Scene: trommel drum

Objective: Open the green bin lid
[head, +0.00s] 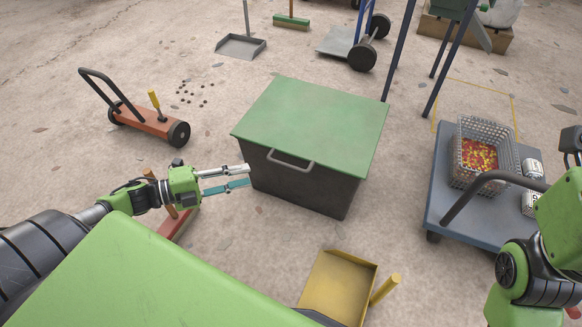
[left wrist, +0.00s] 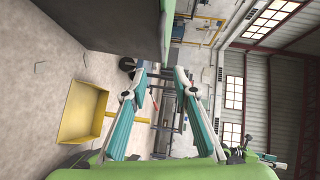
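The bin (head: 300,183) is a dark box with a flat green lid (head: 318,120) that lies shut on top. A grey handle (head: 290,160) sits on its front face just under the lid. My left gripper (head: 247,176) is just left of the bin's front, its fingers apart and nothing between them. In the left wrist view the open fingers (left wrist: 160,80) show, with the dark bin side (left wrist: 125,32) close above them. My right gripper (head: 568,145) is at the right edge, partly cut off; its finger opening is unclear.
A yellow dustpan (head: 338,287) lies in front of the bin. A blue-grey cart (head: 470,215) with a wire basket (head: 487,130) and cans stands at the right. A red wheeled tool (head: 150,121) lies at the left. Bare floor surrounds the bin.

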